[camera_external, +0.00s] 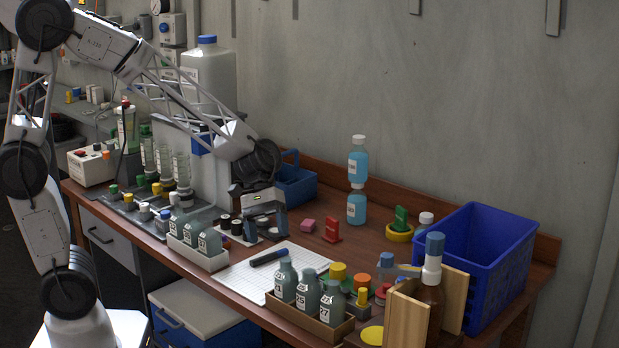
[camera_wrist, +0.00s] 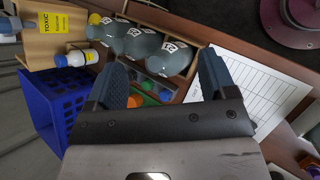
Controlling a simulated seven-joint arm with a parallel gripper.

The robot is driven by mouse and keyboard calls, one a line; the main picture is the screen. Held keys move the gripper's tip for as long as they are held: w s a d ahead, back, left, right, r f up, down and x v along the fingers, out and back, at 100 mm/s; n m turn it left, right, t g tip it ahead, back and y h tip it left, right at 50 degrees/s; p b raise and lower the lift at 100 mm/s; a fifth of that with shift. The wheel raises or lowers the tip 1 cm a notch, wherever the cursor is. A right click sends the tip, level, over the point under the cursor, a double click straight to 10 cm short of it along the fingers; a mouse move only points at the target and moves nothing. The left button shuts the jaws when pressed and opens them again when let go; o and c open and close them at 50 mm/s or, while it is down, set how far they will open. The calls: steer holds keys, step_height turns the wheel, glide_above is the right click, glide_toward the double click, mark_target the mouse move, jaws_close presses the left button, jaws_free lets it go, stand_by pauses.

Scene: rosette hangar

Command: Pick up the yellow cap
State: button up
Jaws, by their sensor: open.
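A yellow cap (camera_external: 338,270) stands behind the front bottle tray, beside an orange cap (camera_external: 360,281). Another small yellow cap (camera_external: 157,188) is in the rack at the left, so I cannot tell which one is meant. My gripper (camera_external: 263,220) is open and empty above the table, left of the front caps and apart from them. In the wrist view its two fingers (camera_wrist: 162,78) are spread wide. Orange and green pieces (camera_wrist: 146,86) show between them, partly hidden by the gripper. I cannot make out the yellow cap clearly there.
A tray (camera_external: 318,324) of grey bottles stands at the front edge, with another bottle tray to its left. Stacked blue bottles (camera_external: 357,205) stand behind. A white sheet (camera_external: 240,283) lies flat.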

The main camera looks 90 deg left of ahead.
steer(key=w+a+f+n+t+h, duration=0.2)
steer(key=w+a+f+n+t, duration=0.1)
steer(key=w+a+f+n, duration=0.4)
steer(key=n+t, duration=0.4)
steer(key=n, duration=0.1)
glide_toward(337, 266)
steer(key=shift+w+d+f+h, duration=0.2)
steer(key=shift+w+d, duration=0.15)
steer(key=shift+w, duration=0.2)
steer(key=shift+w+d+f+h, duration=0.1)
steer(key=shift+w+d+f, duration=0.1)
steer(key=shift+w+d, duration=0.25)
steer(key=shift+g, duration=0.3)
steer(key=shift+x, duration=1.3)
steer(key=shift+x, duration=2.6)
steer(key=shift+f, duration=0.1)
steer(key=c, duration=1)
